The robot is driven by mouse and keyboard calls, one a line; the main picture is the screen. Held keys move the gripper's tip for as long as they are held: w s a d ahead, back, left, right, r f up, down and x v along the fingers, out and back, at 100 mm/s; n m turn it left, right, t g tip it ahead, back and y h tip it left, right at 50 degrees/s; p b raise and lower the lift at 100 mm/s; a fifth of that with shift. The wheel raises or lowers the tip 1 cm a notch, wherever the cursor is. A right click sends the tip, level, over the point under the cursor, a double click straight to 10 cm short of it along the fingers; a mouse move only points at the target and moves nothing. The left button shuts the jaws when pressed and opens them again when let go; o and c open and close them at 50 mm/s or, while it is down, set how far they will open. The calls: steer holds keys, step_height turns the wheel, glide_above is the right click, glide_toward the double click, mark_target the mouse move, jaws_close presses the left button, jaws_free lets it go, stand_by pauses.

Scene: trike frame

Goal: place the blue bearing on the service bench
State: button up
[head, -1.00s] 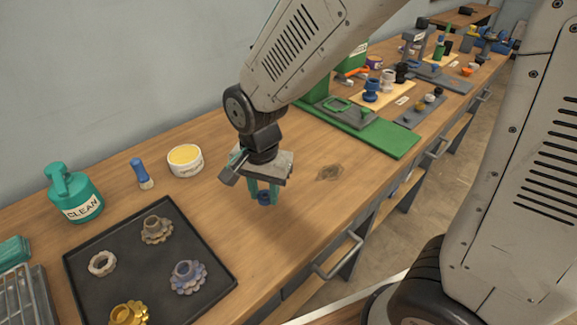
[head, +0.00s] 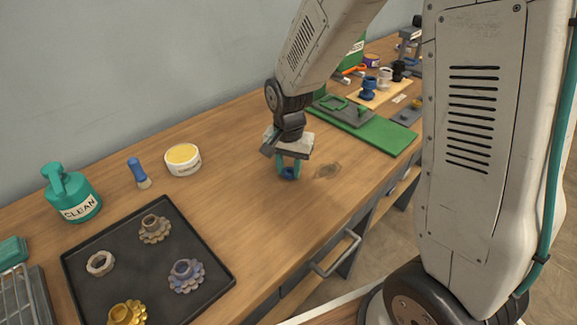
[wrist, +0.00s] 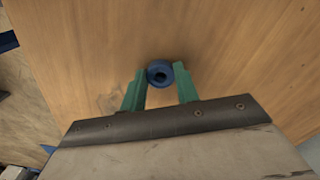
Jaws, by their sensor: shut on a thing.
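The blue bearing (head: 289,173) is a small dark blue ring, held between the teal fingertips of my gripper (head: 288,167). In the wrist view the bearing (wrist: 160,74) shows between the two fingers of my gripper (wrist: 160,84), with its hole facing the camera. My gripper is shut on it and points down over the wooden bench top (head: 235,150). The bearing is low, close to the wood; I cannot tell whether it touches.
A black tray (head: 215,283) with several gear-like parts lies at the front left. A teal CLEAN bottle (head: 72,195), a blue brush (head: 138,172) and a tub (head: 183,160) stand behind it. A green mat (head: 385,137) lies to the right. The wood around my gripper is clear.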

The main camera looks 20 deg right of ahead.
mark_target(288, 171)
steer(key=o, duration=1)
steer(key=shift+f, duration=0.1)
step_height(288, 171, up, 11)
steer(key=s+d+r+n, duration=0.1)
steer(key=s+r+n, duration=0.1)
steer(key=s, duration=0.6)
steer(key=s+d+r+n, duration=0.2)
steer(key=s+r+n, duration=0.1)
steer(key=s, duration=0.4)
steer(key=s+d+r+n+t, duration=0.1)
steer(key=s+d+r+n, duration=0.1)
steer(key=s, duration=0.6)
step_height(288, 171, up, 3)
steer(key=shift+s+f+n, duration=0.15)
steer(key=shift+s+n, duration=0.2)
steer(key=shift+n, duration=0.25)
steer(key=shift+d, duration=0.1)
